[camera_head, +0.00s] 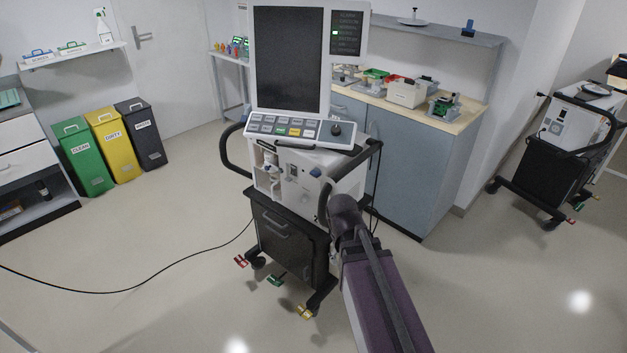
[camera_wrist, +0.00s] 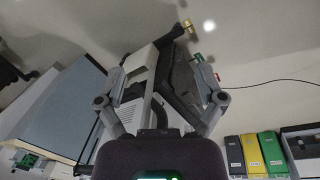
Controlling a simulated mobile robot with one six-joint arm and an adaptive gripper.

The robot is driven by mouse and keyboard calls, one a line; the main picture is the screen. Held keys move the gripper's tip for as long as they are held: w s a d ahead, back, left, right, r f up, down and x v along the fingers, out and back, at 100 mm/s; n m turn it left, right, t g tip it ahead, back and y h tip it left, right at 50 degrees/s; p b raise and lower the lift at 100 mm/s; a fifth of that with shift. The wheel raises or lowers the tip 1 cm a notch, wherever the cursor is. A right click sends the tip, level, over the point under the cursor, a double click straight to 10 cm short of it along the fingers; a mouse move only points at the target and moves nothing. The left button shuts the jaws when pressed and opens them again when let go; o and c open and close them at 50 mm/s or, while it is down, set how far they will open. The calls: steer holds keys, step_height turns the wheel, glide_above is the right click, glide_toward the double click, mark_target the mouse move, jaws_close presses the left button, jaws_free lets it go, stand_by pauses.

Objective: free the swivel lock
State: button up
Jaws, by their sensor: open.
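A ventilator (camera_head: 305,178) stands upright on a black wheeled cart (camera_head: 288,245) in the middle of the head view. Small coloured pedals sit low at its wheels: a red pedal (camera_head: 240,261), a green pedal (camera_head: 275,280) and a yellow pedal (camera_head: 306,312). No readable label shows which of them is the swivel lock. The wrist view, turned over, shows the yellow pedal (camera_wrist: 187,26), the green pedal (camera_wrist: 197,57) and part of the red one (camera_wrist: 217,77). My gripper (camera_wrist: 159,78) is open and empty, its fingers spread before the ventilator's side. In the head view my arm hides the fingers.
A black cable (camera_head: 120,291) crosses the floor to the cart. Green, yellow and black bins (camera_head: 107,141) stand at the left. A grey cabinet (camera_head: 425,165) is behind the ventilator. A second ventilator cart (camera_head: 555,160) stands at the right. The floor in front is mostly clear.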

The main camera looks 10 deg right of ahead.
steer(key=w+a+f+n+t+h+b, duration=0.1)
steer(key=w+a+n+t+h+b, duration=0.1)
steer(key=w+n, duration=0.4)
steer(key=w+a+f+n+t+h+b, duration=0.1)
steer(key=w+n+h+b, duration=0.4)
steer(key=w, duration=0.5)
steer(key=w+a+f+n+t+h+b, duration=0.1)
steer(key=w+a+n+t+h+b, duration=0.2)
steer(key=w+n+b, duration=0.3)
steer(key=shift+w+f+n+t+b, duration=0.1)
steer(key=shift+w+n+t+b, duration=0.2)
steer(key=shift+w+t+b, duration=0.55)
steer(key=n+t+h+b, duration=0.2)
steer(key=n+t+b, duration=0.2)
steer(key=n, duration=0.3)
glide_toward(314, 176)
steer(key=v, duration=0.3)
steer(key=shift+a+f, duration=0.1)
steer(key=shift+a, duration=0.25)
steer(key=shift+w, duration=0.1)
steer(key=shift+x, duration=6.85)
steer(key=shift+f, duration=0.1)
